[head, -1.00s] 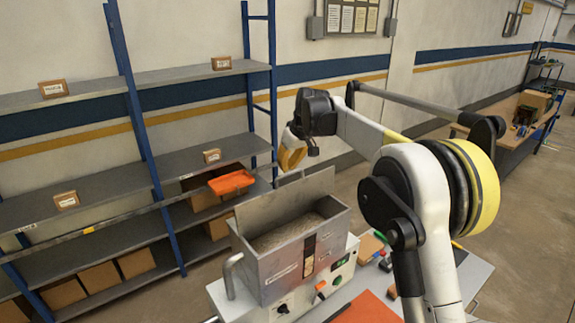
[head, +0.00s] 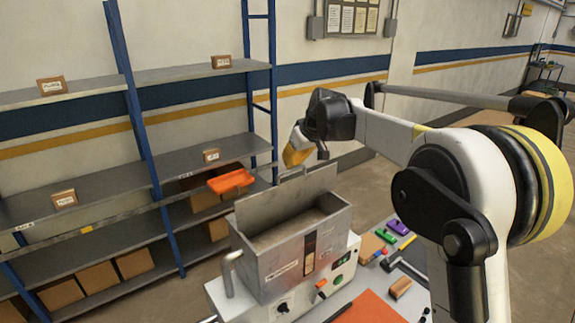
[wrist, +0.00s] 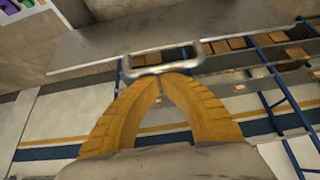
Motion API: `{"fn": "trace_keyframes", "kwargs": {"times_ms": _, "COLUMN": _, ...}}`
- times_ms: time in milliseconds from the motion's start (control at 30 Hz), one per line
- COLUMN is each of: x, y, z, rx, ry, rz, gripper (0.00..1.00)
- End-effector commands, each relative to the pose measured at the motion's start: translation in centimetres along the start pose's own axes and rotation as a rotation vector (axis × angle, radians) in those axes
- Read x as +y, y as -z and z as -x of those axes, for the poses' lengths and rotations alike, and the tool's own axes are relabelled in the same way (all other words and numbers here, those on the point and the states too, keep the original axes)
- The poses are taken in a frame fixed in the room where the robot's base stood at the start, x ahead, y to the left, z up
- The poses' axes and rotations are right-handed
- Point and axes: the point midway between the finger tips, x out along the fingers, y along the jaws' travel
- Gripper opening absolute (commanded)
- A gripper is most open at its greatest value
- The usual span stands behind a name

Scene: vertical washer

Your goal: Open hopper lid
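The grey metal hopper (head: 285,262) stands on the machine, and its inside shows from above. Its lid (head: 287,203) is raised along the far-left side, standing steeply tilted above the opening. The lid's bar handle (head: 293,172) is at its upper edge. In the wrist view, the lid (wrist: 225,27) spans the top and its handle (wrist: 160,60) lies just ahead of the fingertips. My gripper (wrist: 160,78) has its yellow fingers together at the tips, at or very near the handle, with nothing visibly gripped. In the head view, my gripper (head: 297,155) is just above the handle.
A blue-framed shelf (head: 145,150) with boxes and an orange tray (head: 231,181) stands behind and left. On the worktop right of the hopper lie a green block (head: 386,235), a purple block (head: 398,227) and a wooden-handled brush (head: 400,288). Open floor lies beyond.

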Motion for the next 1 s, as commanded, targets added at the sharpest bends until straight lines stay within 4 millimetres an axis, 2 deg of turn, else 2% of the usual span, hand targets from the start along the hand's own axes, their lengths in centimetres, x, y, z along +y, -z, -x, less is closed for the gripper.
{"fn": "trace_keyframes", "kwargs": {"times_ms": 533, "x": 0.1, "y": -5.0, "z": 2.1, "rx": 0.32, "ry": 0.0, "rz": -0.003, "gripper": 0.0}}
{"fn": "trace_keyframes", "kwargs": {"times_ms": 1000, "x": 0.1, "y": -6.3, "z": 2.8, "rx": 0.314, "ry": 0.0, "rz": -0.001, "gripper": 0.0}}
